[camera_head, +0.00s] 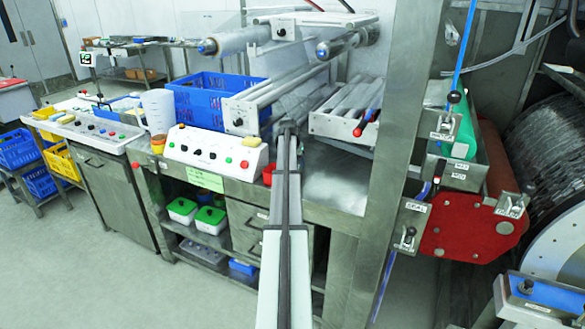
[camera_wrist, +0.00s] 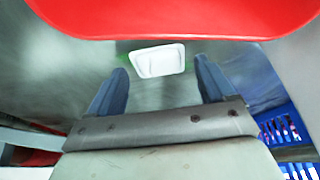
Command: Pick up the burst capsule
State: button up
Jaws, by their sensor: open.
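My gripper (camera_wrist: 161,72) is open in the wrist view, with a dark blue-grey finger on each side and nothing held between them. A small white piece with rounded corners and a raised rim (camera_wrist: 158,61) lies beyond and between the fingertips on a grey metal surface. I cannot tell whether it is the burst capsule. In the head view my gripper (camera_head: 288,126) shows small and edge-on at the end of my arm, over the metal bench by the film rollers. No capsule can be made out in the head view.
A large red rounded body (camera_wrist: 180,16) fills the top of the wrist view. In the head view a white control box (camera_head: 215,151) and blue crate (camera_head: 208,98) stand left of my arm. Rollers (camera_head: 350,108) and a steel post (camera_head: 398,150) stand to its right.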

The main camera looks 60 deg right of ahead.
jog(key=shift+f, duration=0.15)
jog(key=shift+c, duration=0.2)
jog(key=c, duration=1.1)
